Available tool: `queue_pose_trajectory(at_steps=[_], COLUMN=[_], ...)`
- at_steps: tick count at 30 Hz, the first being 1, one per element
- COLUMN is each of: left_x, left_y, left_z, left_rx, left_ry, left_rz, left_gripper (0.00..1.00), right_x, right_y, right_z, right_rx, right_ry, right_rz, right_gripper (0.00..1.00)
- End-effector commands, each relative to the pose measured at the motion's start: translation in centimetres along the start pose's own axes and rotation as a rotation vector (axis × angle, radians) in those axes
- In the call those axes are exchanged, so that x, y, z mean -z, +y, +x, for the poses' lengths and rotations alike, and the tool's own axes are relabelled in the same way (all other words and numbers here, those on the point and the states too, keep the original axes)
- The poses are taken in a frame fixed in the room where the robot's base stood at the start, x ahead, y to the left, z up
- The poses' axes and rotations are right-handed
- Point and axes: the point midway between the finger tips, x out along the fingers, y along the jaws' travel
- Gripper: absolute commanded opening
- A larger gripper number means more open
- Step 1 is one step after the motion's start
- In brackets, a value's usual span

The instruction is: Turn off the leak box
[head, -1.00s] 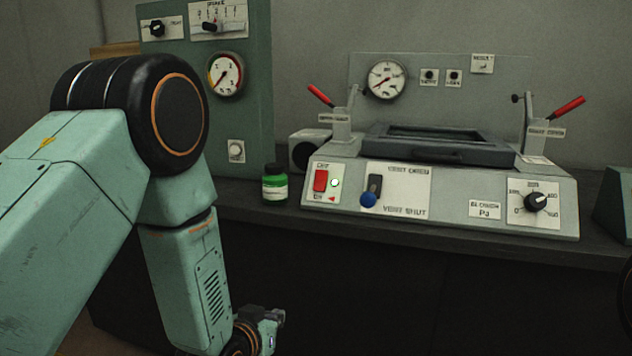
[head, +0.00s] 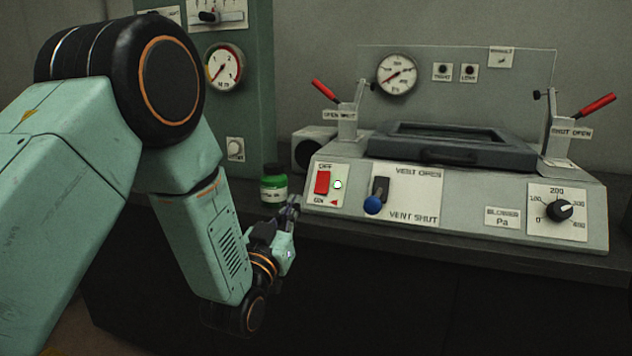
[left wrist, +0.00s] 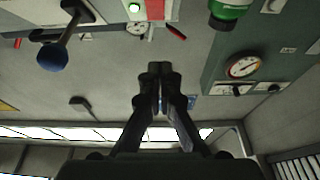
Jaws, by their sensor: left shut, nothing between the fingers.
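The leak box (head: 470,205) is a grey bench unit with a sloped front panel. Its red rocker switch (head: 322,182) sits at the panel's left, between OFF above and ON below, with a pale lit lamp (head: 338,184) beside it. A blue-knobbed vent lever (head: 373,204) points down towards VENT SHUT. My left gripper (head: 294,203) is shut and empty, just left of and below the switch, apart from it as far as I can tell.
A green bottle (head: 273,185) stands on the bench left of the box, close behind my left gripper. Two red-handled clamps (head: 327,92) (head: 598,104) flank the dark lid frame (head: 440,145). A blower dial (head: 560,210) is at the right. A green gauge panel (head: 255,100) stands behind.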

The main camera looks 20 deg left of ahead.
Motion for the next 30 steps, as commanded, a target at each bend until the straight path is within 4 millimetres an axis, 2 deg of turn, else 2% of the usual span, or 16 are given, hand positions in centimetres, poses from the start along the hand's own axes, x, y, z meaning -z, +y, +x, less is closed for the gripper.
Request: queue_pose_trajectory(at_steps=[7, 11, 28, 30], left_x=[0.0, -0.1, -0.2, -1.2], left_y=[0.0, 0.0, 0.0, 0.0], left_z=[-0.1, 0.7, 10.3, 10.9], left_rx=[0.000, 0.000, 0.000, 0.000], left_ry=[-0.002, 0.000, 0.001, -0.003], left_rz=[0.000, 0.001, 0.001, 0.001], left_gripper=[0.00, 0.00, 0.00, 0.00], right_x=[0.0, 0.0, 0.0, 0.0], right_y=[0.0, 0.0, 0.0, 0.0], right_z=[0.0, 0.2, 2.4, 2.9], right_rx=[0.000, 0.000, 0.000, 0.000], right_ry=[-0.001, -0.001, -0.001, 0.000], right_rz=[0.000, 0.000, 0.000, 0.000], right_gripper=[0.40, 0.40, 0.40, 0.40])
